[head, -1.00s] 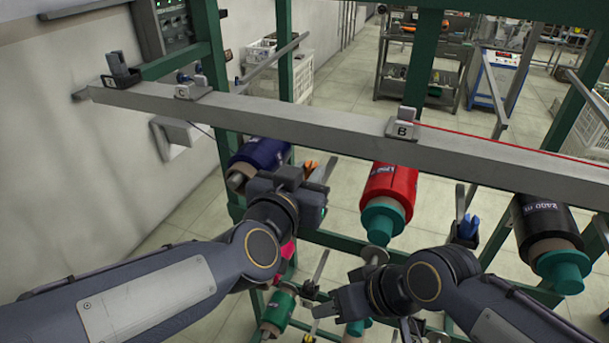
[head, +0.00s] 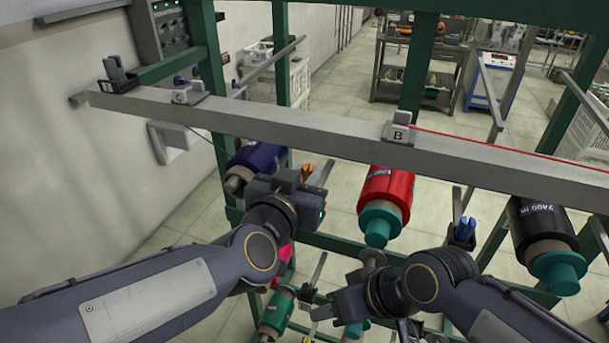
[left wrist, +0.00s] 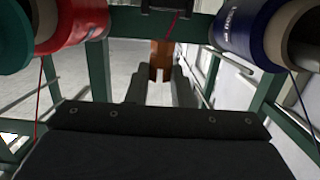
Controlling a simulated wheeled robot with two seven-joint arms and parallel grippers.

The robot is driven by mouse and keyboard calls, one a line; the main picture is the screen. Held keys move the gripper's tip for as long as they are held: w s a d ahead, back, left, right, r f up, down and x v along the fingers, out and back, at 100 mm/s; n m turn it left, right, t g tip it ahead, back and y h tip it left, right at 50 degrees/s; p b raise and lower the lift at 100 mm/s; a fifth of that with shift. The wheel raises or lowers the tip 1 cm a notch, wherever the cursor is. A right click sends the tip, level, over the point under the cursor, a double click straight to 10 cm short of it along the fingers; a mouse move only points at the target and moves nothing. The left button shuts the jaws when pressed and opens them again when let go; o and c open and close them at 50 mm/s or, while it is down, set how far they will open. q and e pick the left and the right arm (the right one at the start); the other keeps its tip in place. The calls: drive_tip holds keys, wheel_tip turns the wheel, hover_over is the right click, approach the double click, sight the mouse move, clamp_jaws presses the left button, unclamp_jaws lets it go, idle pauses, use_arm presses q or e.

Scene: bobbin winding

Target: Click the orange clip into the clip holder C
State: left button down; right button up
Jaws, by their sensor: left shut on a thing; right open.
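The orange clip (left wrist: 161,62) is between the fingertips of my left gripper (left wrist: 160,88) in the left wrist view. In the head view a bit of the orange clip (head: 308,172) shows just beyond my left gripper (head: 300,190), which hides the rest. The clip holder C (head: 188,94) sits on the grey rail, up and to the left of my left gripper and apart from it. My right gripper (head: 325,312) is open, low in front of the frame.
The grey rail (head: 290,128) crosses above my grippers and bears holder B (head: 398,130). Blue (head: 258,158), red (head: 386,190) and black (head: 540,222) bobbins hang below it. Another holder with a blue clip (head: 464,232) stands at right. Green posts frame the space.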

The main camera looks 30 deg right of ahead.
use_arm(q)
drive_tip(key=shift+f, duration=0.15)
wheel_tip(320, 180, down, 3)
drive_tip(key=b, duration=0.2)
drive_tip(key=shift+b, duration=0.3)
idle(0.3)
drive_tip(key=c, duration=1.2)
unclamp_jaws()
